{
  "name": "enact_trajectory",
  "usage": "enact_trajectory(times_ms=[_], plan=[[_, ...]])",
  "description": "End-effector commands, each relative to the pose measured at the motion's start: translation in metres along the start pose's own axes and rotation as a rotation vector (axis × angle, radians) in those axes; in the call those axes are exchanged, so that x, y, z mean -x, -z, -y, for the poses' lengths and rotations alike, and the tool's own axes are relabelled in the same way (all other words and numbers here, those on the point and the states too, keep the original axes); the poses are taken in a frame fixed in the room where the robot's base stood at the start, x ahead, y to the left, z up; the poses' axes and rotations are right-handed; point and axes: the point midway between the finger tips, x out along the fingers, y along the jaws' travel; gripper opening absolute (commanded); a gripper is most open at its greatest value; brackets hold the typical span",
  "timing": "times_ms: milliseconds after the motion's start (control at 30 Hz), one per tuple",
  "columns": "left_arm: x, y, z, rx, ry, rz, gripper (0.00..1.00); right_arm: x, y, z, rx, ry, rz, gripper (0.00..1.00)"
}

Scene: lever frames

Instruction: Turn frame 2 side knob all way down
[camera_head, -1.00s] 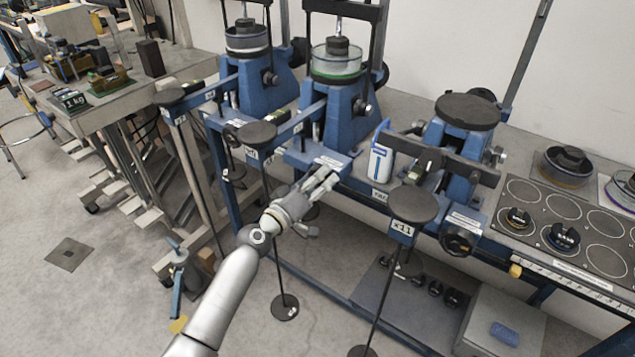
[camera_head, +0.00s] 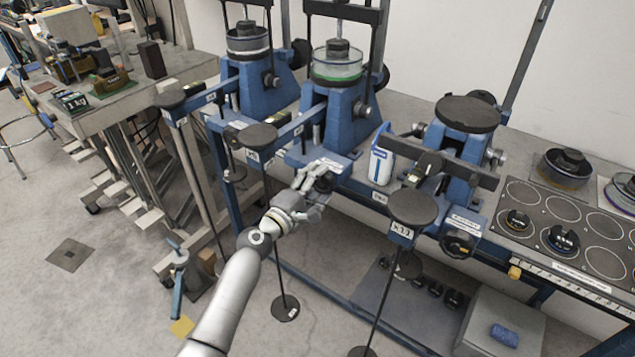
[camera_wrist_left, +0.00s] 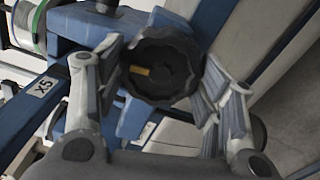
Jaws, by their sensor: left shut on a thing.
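The middle blue lever frame (camera_head: 345,120) stands on the bench with a clear, green-rimmed dish on it. A black scalloped knob (camera_wrist_left: 160,65) with a small yellow mark sits at its lower front. My left gripper (camera_head: 315,182) reaches this knob from below left. In the left wrist view its two fingers (camera_wrist_left: 160,78) are on either side of the knob, shut on it. In the head view the fingers hide most of the knob (camera_head: 323,184). A smaller black side knob (camera_head: 361,108) shows higher on the same frame. My right gripper is not in view.
Another blue frame (camera_head: 257,88) stands to the left and one (camera_head: 465,135) to the right, with its own front knob (camera_head: 459,243). Black round pads on rods (camera_head: 412,206) stand before the bench.

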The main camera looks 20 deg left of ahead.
Motion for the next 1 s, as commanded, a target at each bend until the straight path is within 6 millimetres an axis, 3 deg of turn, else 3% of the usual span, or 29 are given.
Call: enact_trajectory(times_ms=[1000], plan=[[0.001,-0.001,0.003,0.957,0.002,-0.004,0.38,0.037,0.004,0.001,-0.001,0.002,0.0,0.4]])
